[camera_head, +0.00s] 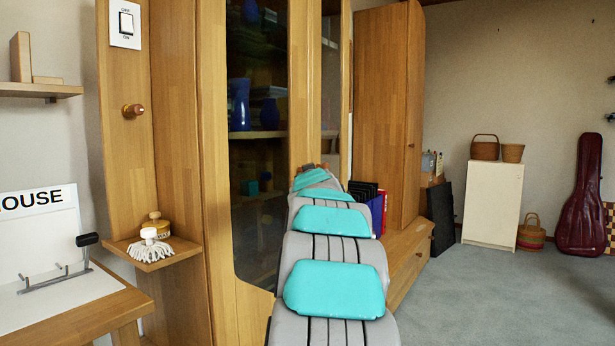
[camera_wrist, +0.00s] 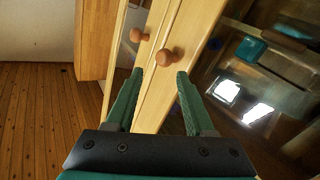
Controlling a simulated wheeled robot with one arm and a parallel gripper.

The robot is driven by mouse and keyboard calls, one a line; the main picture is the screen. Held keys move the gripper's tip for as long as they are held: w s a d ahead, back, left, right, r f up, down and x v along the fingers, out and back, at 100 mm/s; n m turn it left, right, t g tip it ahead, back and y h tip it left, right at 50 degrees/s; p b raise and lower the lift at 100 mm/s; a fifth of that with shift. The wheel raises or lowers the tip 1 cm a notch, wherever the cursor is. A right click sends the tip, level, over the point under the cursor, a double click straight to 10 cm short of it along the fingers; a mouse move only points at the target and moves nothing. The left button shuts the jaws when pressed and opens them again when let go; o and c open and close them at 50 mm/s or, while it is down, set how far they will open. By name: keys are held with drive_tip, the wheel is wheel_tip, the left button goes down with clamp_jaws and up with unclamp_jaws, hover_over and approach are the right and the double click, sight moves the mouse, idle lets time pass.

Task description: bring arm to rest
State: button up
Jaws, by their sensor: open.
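My arm, grey with teal pads, stretches away from the bottom centre of the head view toward the tall wooden cabinet (camera_head: 300,80) with dark glass doors. Its far end is beside the cabinet front, and my gripper is not discernible there. In the wrist view my gripper (camera_wrist: 160,76) is open, with two green fingers apart and nothing between them. Beyond the fingertips are two round wooden knobs, a left one (camera_wrist: 139,35) and a right one (camera_wrist: 166,57), on light wood door frames. I cannot tell whether the right finger touches the cabinet.
A small shelf (camera_head: 160,258) with a white brush (camera_head: 150,246) juts out left of the arm. A desk (camera_head: 85,318) is at the lower left. Black and coloured folders (camera_head: 370,205) stand behind the arm. Grey carpet (camera_head: 490,300) lies open at the right.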

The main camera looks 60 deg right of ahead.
drive_tip(key=shift+s+a+f, duration=0.2)
drive_tip(key=shift+s+a, duration=0.05)
drive_tip(key=shift+s, duration=0.05)
idle(0.5)
drive_tip(key=w+a+f+n+g+y, duration=0.1)
drive_tip(key=w+a+f+y, duration=0.25)
drive_tip(key=a+f, duration=0.65)
drive_tip(key=w+a+f+n+g+y, duration=0.15)
drive_tip(key=a+f+y, duration=0.35)
drive_tip(key=a, duration=0.9)
drive_tip(key=s+a+f+n+g+y, duration=0.1)
drive_tip(key=s+a+f, duration=0.2)
drive_tip(key=a+f, duration=0.5)
drive_tip(key=s+a+f+n+g+y, duration=0.1)
drive_tip(key=s+a+f+g+y, duration=0.2)
drive_tip(key=a, duration=0.8)
drive_tip(key=s+a+f+n+g, duration=0.1)
drive_tip(key=s+a+f+g, duration=0.1)
drive_tip(key=s+a, duration=0.4)
drive_tip(key=s+a+f+n+g+y+p, duration=0.1)
drive_tip(key=s+a+f, duration=0.4)
drive_tip(key=s, duration=0.6)
drive_tip(key=s+a+f+n+g+y, duration=0.1)
drive_tip(key=s+a+f+g, duration=0.2)
drive_tip(key=s+a, duration=0.4)
drive_tip(key=shift+s+a+f, duration=0.3)
drive_tip(key=shift+s+f, duration=0.25)
drive_tip(key=shift+s, duration=0.7)
